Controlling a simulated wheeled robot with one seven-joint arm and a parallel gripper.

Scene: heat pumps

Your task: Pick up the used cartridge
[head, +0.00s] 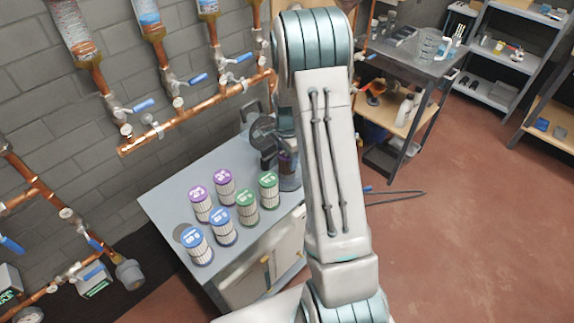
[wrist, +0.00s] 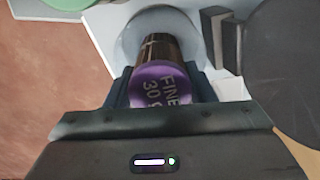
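The used cartridge (wrist: 160,75) has a purple cap reading "FINE 30" and a dark brown body. In the wrist view it stands inside or in front of a clear round housing (wrist: 133,35); I cannot tell which. My gripper (wrist: 160,88) has one dark finger on each side of the cap, very close to it. Whether the fingers press on it is not clear. In the head view my gripper (head: 268,155) is at the back right of the grey worktop (head: 165,197), and my arm hides much of that spot.
Clean cartridges with purple (head: 224,178), blue (head: 197,240) and green (head: 268,183) caps stand on the worktop. Copper pipes (head: 190,112) with valves run along the wall behind. A metal table (head: 400,62) and shelves stand at the back right. The red floor at right is clear.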

